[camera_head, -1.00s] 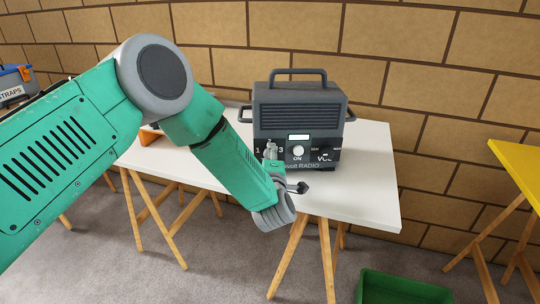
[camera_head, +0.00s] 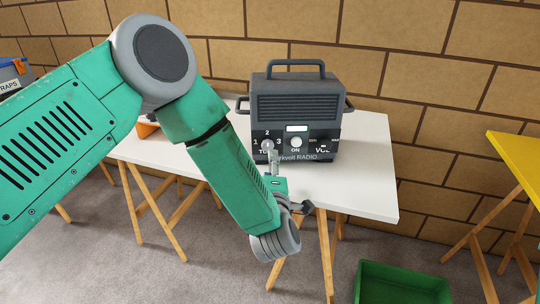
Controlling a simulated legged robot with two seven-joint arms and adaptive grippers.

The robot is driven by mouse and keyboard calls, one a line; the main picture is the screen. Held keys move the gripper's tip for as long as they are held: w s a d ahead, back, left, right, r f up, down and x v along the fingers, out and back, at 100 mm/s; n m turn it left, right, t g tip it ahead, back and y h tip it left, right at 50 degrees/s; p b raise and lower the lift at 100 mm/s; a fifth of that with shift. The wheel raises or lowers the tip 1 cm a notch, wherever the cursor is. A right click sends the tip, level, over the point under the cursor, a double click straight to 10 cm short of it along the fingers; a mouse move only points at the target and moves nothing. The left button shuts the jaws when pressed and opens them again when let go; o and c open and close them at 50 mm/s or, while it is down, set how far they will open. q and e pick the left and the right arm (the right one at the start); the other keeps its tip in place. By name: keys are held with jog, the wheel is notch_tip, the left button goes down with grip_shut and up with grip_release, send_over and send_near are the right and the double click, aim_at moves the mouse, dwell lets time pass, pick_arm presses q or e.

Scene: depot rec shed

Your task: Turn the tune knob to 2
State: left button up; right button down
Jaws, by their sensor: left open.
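The dark grey radio (camera_head: 298,108) stands on the white table and its front panel faces me. The tune knob (camera_head: 267,145) is a small light knob at the panel's left, with 1 to its left, 2 above and 3 to its right. Its pointer is too small to read. My left gripper (camera_head: 272,157) is open, just in front of and below the knob, and partly hides the TUNE label. I cannot tell whether its fingers touch the knob. My right gripper is not in view.
An ON button (camera_head: 296,142) and a VOL knob (camera_head: 323,141) sit right of the tune knob. The white table (camera_head: 366,190) is clear right of the radio. A green crate (camera_head: 402,285) is on the floor and a yellow table (camera_head: 518,160) stands at right.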

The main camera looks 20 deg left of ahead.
pick_arm(q)
jog(key=shift+v, duration=1.65)
jog(key=shift+f, duration=0.1)
jog(key=s+a+f+m+g+h, duration=0.2)
jog(key=s+f+m+g+h, duration=0.15)
jog(key=s+f+m, duration=0.45)
jog(key=s+a+f+m+g+h, duration=0.25)
jog(key=s+f+m+g, duration=0.2)
jog(key=f, duration=0.55)
jog(key=s+a+f+m+g, duration=0.1)
jog(key=s+a+m+g, duration=0.1)
jog(key=s, duration=0.5)
jog(key=s+a+f+m+g, duration=0.2)
jog(key=s+a+m+g, duration=0.1)
jog(key=s, duration=0.5)
jog(key=s+a+f+m+g, duration=0.2)
jog(key=s+a+m+g, duration=0.1)
jog(key=s, duration=0.5)
jog(key=shift+s+f, duration=0.25)
jog(key=shift+w+a, duration=0.1)
